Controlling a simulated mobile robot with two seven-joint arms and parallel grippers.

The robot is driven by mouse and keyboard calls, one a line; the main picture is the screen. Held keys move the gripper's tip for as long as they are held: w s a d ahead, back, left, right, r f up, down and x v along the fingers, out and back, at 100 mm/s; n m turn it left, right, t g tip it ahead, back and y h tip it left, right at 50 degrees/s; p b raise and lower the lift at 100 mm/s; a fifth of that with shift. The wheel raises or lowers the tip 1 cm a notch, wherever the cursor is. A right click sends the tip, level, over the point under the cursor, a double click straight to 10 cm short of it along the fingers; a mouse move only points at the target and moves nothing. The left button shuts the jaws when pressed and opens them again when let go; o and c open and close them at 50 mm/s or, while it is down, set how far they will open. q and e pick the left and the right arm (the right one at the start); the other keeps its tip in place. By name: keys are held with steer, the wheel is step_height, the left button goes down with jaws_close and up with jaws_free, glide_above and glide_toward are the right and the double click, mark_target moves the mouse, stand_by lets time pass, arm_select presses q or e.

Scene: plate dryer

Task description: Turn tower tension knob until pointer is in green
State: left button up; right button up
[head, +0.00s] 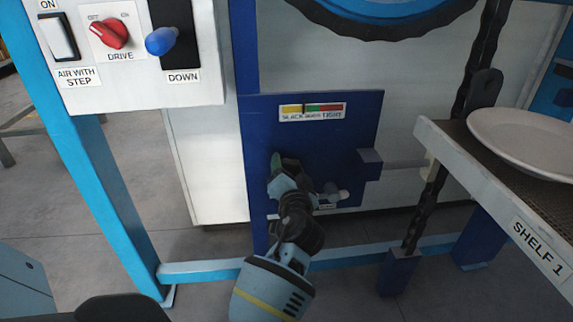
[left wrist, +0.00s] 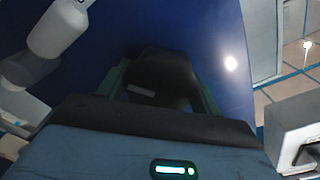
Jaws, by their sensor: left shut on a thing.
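The tension gauge (head: 312,111) is a strip at the top of the dark blue panel (head: 355,130), with yellow on the left, green in the middle and red on the right. Its dark pointer (head: 303,108) stands about at the border of yellow and green; I cannot tell exactly which side. My left gripper (head: 280,163) is at the panel's lower left, shut on the tension knob. In the left wrist view the black knob (left wrist: 163,78) sits between the green fingers. In the head view the gripper hides most of the knob. My right gripper is not in view.
A shelf (head: 480,185) with a white plate (head: 530,140) stands at right, beside a dark chain (head: 425,210). A control box (head: 145,85) with switches is at upper left.

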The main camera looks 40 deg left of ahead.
arm_select(q)
steer(key=shift+m, duration=0.5)
steer(key=o, duration=1)
steer(key=shift+p+v, duration=0.55)
steer(key=shift+v, duration=3.4)
